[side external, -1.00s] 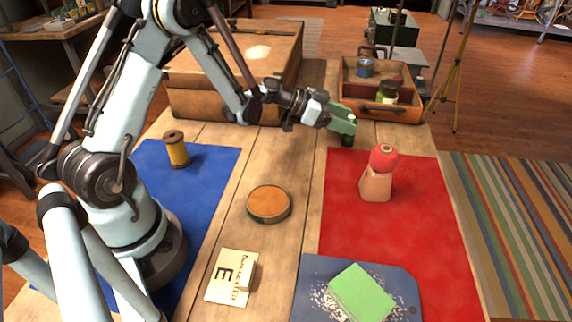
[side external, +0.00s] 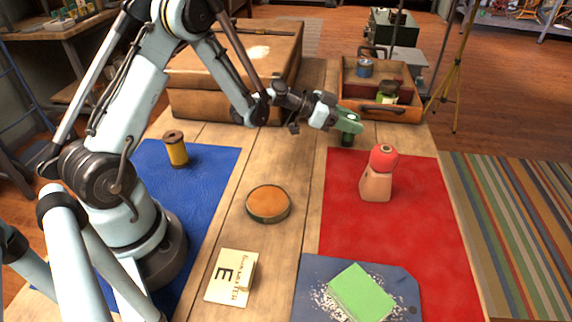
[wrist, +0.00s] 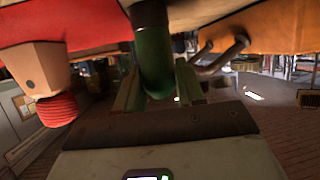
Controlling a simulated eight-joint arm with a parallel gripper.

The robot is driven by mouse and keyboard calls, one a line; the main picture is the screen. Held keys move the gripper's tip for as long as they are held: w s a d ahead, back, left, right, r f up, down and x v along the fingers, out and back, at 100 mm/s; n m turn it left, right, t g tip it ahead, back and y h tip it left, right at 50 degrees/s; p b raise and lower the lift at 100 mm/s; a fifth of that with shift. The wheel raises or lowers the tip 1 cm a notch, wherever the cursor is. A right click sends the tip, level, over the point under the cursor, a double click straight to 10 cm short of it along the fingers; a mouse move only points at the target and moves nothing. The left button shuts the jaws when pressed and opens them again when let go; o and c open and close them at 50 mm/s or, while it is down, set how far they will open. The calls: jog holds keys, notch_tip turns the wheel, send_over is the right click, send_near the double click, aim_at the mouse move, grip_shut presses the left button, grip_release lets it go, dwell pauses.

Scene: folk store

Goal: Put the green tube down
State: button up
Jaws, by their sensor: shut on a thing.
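The dark green tube (wrist: 152,55) is between the fingers of my gripper (wrist: 158,90) in the wrist view. My gripper is shut on it. In the side view, my gripper (side external: 348,124) is over the far end of the wooden table, beyond the red mat and in front of the open case. The lower end of the tube (side external: 347,141) shows beneath the fingers, close to the tabletop. I cannot tell whether it touches the wood. The fingers hide its upper part.
The open case (side external: 408,112) holds a blue tin and a green jar. A closed brown case (side external: 215,104) is at the far left. A round brown disc (side external: 268,204) lies mid-table, with bare wood around it.

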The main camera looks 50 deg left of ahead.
jog(key=shift+r, duration=0.15)
notch_tip(320, 180, up, 9)
jog(key=shift+f, duration=0.15)
jog(key=shift+s+r, duration=0.15)
jog(key=shift+r, duration=0.15)
jog(key=s+d+r+m+g+h, duration=0.1)
jog(key=s+d+m+g+h, duration=0.15)
jog(key=s, duration=0.85)
jog(key=s+d+r+m+g+h, duration=0.1)
jog(key=s+d+m, duration=0.15)
jog(key=s, duration=0.95)
jog(key=shift+n, duration=0.3)
jog(key=shift+w+a+f, duration=0.65)
jog(key=shift+a+f, duration=1.05)
jog(key=shift+f, duration=0.2)
jog(key=shift+w+a+f, duration=0.6)
jog(key=shift+a+f, duration=1.15)
jog(key=shift+f, duration=0.15)
jog(key=shift+w+a+f, duration=0.65)
jog(key=shift+a+f, duration=1.05)
jog(key=shift+f, duration=0.2)
jog(key=o, duration=0.8)
